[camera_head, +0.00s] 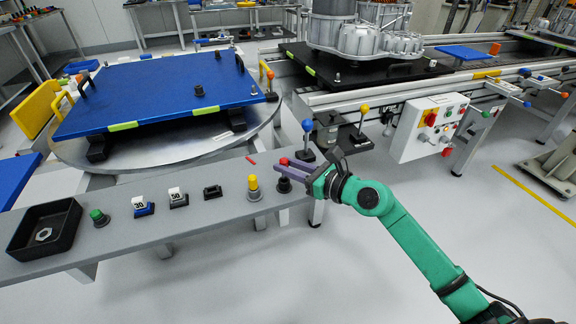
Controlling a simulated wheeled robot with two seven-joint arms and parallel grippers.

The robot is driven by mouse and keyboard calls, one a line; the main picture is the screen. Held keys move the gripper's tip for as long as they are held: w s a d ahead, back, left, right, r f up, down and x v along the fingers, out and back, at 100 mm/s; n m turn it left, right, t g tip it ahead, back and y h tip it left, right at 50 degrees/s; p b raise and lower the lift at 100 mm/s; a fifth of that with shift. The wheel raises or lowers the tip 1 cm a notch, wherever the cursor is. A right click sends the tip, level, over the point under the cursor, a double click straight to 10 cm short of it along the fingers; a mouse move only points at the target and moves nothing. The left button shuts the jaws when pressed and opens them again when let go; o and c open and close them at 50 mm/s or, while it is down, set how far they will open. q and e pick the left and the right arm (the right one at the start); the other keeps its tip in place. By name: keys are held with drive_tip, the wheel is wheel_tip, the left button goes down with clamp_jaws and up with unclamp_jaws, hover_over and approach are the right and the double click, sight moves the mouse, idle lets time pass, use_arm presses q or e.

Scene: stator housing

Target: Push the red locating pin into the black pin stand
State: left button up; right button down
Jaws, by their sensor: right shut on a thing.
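The red locating pin (284,161) shows its red top between the fingertips of my right gripper (282,167), which reaches in from the right and is shut on it. The black pin stand (284,187) stands on the grey shelf (222,204) just below the fingers. The pin appears right above the stand; the fingers hide its lower part, so I cannot tell how deep it sits. My left gripper is not in view.
A yellow-topped post (253,188) stands close left of the black stand. Further left are a black block (212,191), white numbered blocks (178,197), a green button (98,217) and a black tray (20,240). Blue- and yellow-topped levers (307,126) rise just behind my gripper.

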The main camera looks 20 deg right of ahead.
sight(288, 182)
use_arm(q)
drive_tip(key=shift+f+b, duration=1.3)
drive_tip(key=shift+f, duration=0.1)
use_arm(e)
drive_tip(key=shift+f, duration=1.65)
drive_tip(key=shift+c, duration=1.8)
unclamp_jaws()
drive_tip(key=shift+r, duration=0.1)
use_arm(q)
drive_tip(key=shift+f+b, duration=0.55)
use_arm(e)
drive_tip(key=shift+v, duration=2.25)
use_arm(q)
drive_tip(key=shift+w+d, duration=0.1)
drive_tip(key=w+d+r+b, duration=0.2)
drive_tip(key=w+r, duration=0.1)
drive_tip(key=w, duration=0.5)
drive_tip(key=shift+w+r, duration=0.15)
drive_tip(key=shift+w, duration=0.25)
use_arm(e)
drive_tip(key=v, duration=1.4)
drive_tip(key=shift+s, duration=0.35)
